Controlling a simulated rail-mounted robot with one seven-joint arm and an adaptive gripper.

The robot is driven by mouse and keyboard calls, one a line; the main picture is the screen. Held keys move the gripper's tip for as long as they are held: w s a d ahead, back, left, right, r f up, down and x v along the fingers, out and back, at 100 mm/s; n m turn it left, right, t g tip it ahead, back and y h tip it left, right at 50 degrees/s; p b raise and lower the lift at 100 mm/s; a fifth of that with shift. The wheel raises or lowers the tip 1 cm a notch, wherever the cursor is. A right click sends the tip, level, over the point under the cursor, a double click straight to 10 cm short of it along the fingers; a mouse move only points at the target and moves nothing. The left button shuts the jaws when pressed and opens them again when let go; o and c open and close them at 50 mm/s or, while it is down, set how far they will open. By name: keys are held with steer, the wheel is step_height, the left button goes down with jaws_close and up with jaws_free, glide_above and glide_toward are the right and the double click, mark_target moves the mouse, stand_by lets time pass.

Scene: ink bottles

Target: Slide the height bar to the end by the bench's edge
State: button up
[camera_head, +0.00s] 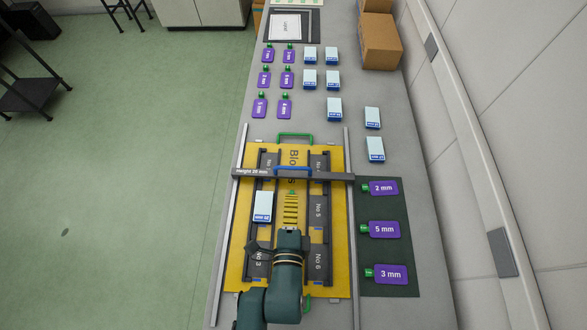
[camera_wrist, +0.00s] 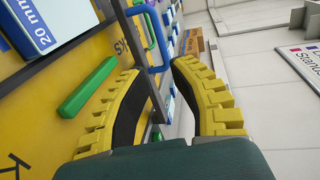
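The height bar (camera_head: 325,177), a dark grey bar marked "Height 26 mm", lies across the yellow board (camera_head: 236,265) toward its far end, spanning the two side rails. A blue handle (camera_head: 293,169) stands at its middle. The handle also shows in the wrist view (camera_wrist: 160,40), beyond my fingertips. My gripper (camera_wrist: 157,70) has its yellow-padded fingers spread apart, with nothing clearly held between them.
A white-and-blue box (camera_head: 263,206) marked 20 mm stands on the board's left side. A dark mat (camera_head: 398,209) with several purple bottles lies right of the right rail (camera_head: 352,215). More bottles and boxes stand farther back. The left rail (camera_head: 237,205) runs along the bench's floor side.

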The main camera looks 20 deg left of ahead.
mark_target(294, 168)
steer(key=b+x, duration=0.1)
steer(key=x, duration=1)
steer(key=shift+w+a+f+b, duration=0.1)
steer(key=shift+w+a+b, duration=0.05)
steer(key=shift+w+b, duration=0.25)
jaws_close()
steer(key=shift+s, duration=0.1)
